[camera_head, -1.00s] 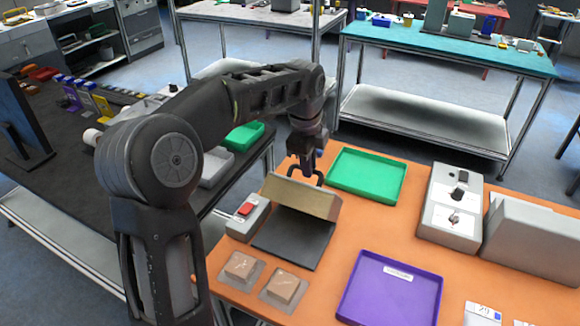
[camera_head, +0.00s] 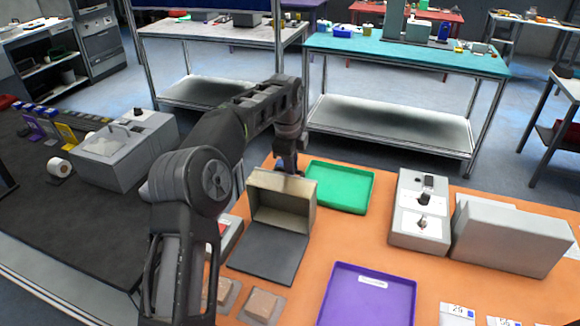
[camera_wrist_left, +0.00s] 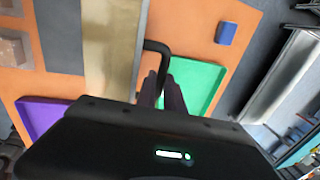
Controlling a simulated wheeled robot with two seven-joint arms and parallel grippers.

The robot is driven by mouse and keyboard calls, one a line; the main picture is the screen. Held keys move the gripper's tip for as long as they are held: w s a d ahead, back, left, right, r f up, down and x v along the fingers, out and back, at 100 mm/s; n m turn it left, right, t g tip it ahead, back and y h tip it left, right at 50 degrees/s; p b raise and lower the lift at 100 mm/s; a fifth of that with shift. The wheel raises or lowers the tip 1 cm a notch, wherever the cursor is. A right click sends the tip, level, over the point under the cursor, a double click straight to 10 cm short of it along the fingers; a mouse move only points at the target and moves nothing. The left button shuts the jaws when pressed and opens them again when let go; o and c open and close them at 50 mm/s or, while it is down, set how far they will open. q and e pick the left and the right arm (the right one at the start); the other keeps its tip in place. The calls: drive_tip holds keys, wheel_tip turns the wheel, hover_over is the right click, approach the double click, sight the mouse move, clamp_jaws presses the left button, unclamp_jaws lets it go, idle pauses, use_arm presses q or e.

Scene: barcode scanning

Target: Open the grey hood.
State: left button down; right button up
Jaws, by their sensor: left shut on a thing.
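The grey hood (camera_head: 283,200) stands tilted up at the back of its dark flat base plate (camera_head: 268,252) on the orange table. Its beige hollow inside faces the head camera. My left gripper (camera_head: 290,165) is behind the hood's top edge. In the left wrist view my left gripper's fingers (camera_wrist_left: 166,97) are shut on the hood's black bar handle (camera_wrist_left: 158,50). The hood also shows there as a pale beige strip (camera_wrist_left: 112,45). The grip itself is hard to see in the head view. My right gripper is not in view.
A green tray (camera_head: 342,188) lies just right of the hood, and a purple tray (camera_head: 368,298) lies in front. A grey control box (camera_head: 420,220) stands farther right. My left arm partly hides a small box with a red switch (camera_head: 228,235) beside the base plate.

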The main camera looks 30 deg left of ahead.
use_arm(q)
drive_tip(key=shift+w+r, duration=0.15)
drive_tip(key=shift+r, duration=0.15)
drive_tip(key=c, duration=1.8)
unclamp_jaws()
drive_tip(key=o, duration=0.3)
drive_tip(key=shift+f, duration=0.15)
drive_tip(key=shift+o, duration=0.2)
wheel_tip(320, 180, up, 8)
drive_tip(key=s, duration=0.1)
drive_tip(key=shift+s, duration=0.35)
drive_tip(key=shift+d+f, duration=0.1)
drive_tip(key=shift+f, duration=0.05)
